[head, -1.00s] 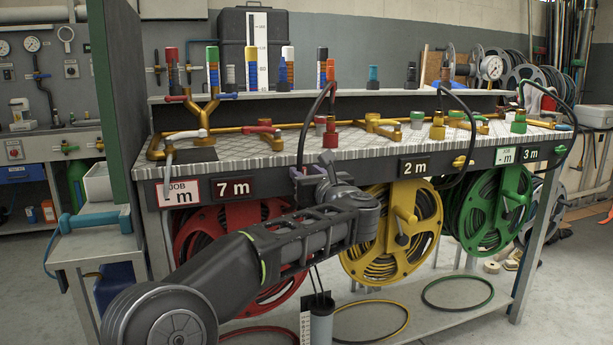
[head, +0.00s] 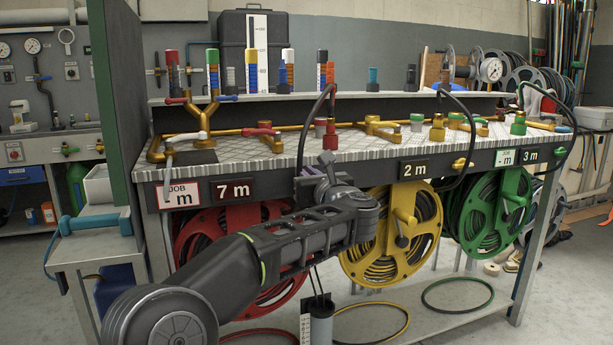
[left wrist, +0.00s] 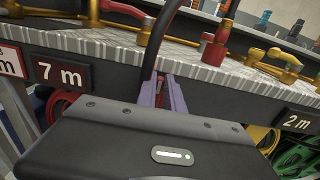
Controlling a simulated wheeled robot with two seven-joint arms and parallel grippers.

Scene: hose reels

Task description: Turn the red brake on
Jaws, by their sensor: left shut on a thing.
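My left gripper (head: 308,177) is at the front edge of the bench, right of the 7 m sign (head: 234,190). In the left wrist view its purple fingers (left wrist: 164,92) are shut on a small red part between them, which I take for the red brake (left wrist: 160,84). Fingers and wrist hide most of the brake, so its angle cannot be told. The red reel (head: 190,232) hangs under the bench, partly behind my left arm. My right gripper is in neither view.
A black hose (head: 303,130) arches down close beside my left gripper. A yellow reel (head: 432,212) and a green reel (head: 523,190) hang to the right. Yellow (head: 460,164) and green (head: 559,151) levers sit on the bench front. Brass pipes and valves stand on the bench top.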

